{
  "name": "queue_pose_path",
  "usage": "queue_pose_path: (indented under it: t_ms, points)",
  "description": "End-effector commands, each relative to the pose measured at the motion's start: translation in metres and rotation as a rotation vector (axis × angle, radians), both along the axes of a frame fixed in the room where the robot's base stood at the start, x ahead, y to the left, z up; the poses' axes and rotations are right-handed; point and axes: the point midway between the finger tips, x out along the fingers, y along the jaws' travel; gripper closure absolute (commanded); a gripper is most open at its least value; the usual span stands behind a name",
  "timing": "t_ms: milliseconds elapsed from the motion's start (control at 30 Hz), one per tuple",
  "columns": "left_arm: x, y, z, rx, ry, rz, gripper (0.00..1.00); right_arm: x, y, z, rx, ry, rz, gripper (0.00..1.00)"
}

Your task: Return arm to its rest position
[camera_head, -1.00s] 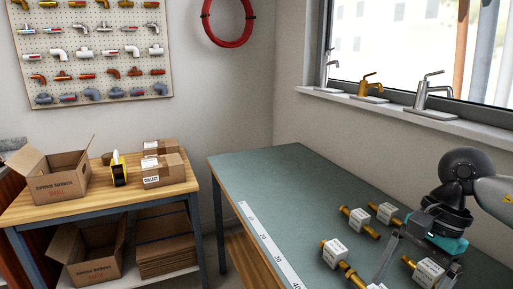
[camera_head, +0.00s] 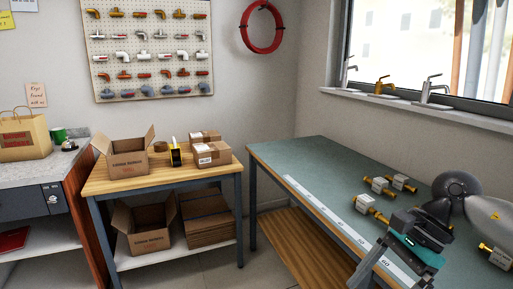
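My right arm comes in from the right edge. Its gripper (camera_head: 390,274), dark with a teal band, is over the green-topped workbench (camera_head: 300,158), near its front edge. Its two fingers point down and stand apart, with nothing seen held between them; their tips are cut by the bottom edge. My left gripper is not in view.
A white ruler strip (camera_head: 325,216) runs along the bench's front edge. A counter (camera_head: 38,172) with a paper bag is at far left. Taps line the windowsill.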

Motion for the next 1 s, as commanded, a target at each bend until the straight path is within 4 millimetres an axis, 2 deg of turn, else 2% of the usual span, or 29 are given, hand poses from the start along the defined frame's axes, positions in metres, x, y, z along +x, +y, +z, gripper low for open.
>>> queue_pose_path:
  t_ms: [67, 167, 233, 300, 367, 433, 467, 533, 633, 767, 833, 867, 900, 967, 1000]
  points:
    - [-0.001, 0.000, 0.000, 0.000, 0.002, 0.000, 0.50, 0.009, 0.025, -0.008, 0.134, 0.068, -0.100, 0.06]
    - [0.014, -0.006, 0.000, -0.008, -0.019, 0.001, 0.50, 0.025, 0.054, -0.014, 0.319, 0.175, -0.257, 0.06]
    - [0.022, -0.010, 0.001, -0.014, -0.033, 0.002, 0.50, 0.039, 0.072, -0.019, 0.462, 0.278, -0.398, 0.06]
    - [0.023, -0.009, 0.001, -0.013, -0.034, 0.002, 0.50, 0.058, 0.086, -0.027, 0.619, 0.408, -0.572, 0.06]
    - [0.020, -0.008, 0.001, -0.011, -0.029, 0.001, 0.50, 0.078, 0.092, -0.039, 0.758, 0.543, -0.749, 0.06]
    - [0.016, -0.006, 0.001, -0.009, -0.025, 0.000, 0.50, 0.100, 0.090, -0.062, 0.911, 0.715, -0.977, 0.06]
    - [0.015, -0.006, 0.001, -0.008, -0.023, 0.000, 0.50, 0.109, 0.086, -0.074, 0.971, 0.792, -1.077, 0.06]
    - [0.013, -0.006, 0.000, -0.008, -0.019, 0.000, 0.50, 0.124, 0.071, -0.113, 1.100, 0.976, -1.327, 0.06]
    - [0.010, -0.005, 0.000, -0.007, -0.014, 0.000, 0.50, 0.126, 0.043, -0.184, 1.247, 1.225, -1.689, 0.06]
    - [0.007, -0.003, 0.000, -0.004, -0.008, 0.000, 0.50, 0.099, 0.010, -0.274, 1.355, 1.469, -2.097, 0.06]
    - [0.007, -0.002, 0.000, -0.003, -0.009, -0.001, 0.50, 0.073, -0.003, -0.319, 1.390, 1.573, -2.299, 0.06]
    - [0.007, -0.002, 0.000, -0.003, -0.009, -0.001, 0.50, 0.059, -0.008, -0.338, -1.347, -1.552, 2.295, 0.06]
    - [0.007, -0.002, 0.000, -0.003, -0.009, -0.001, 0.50, 0.041, -0.013, -0.362, -1.263, -1.487, 2.236, 0.06]
    - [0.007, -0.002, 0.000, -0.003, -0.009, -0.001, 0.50, 0.010, -0.020, -0.395, -1.145, -1.391, 2.149, 0.06]
    - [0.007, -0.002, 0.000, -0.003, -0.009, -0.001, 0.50, -0.013, -0.023, -0.416, -1.071, -1.327, 2.093, 0.06]
